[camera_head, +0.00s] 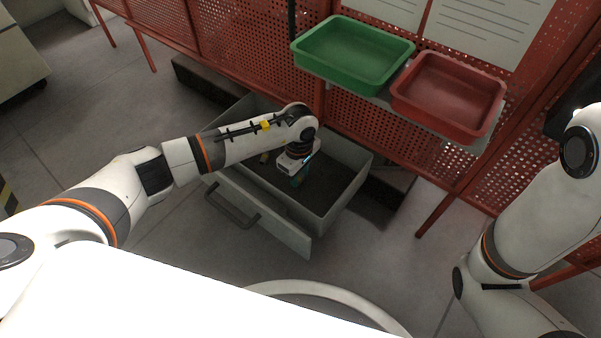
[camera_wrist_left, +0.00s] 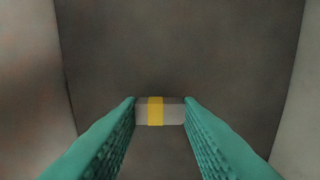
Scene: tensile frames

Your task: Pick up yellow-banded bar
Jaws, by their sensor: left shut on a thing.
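The yellow-banded bar (camera_wrist_left: 155,111) is a short pale grey bar with a yellow band around its middle. In the left wrist view it lies crosswise between the two teal fingertips. My left gripper (camera_head: 298,180) reaches down into the open grey drawer (camera_head: 258,215), and it is shut on the bar. In the head view the bar between the fingers cannot be made out. Whether it touches the drawer floor is hard to tell. My right arm shows at the right edge of the head view, but its gripper is out of view.
A red perforated frame (camera_head: 250,45) rises at the back. Drawer walls surround the gripper.

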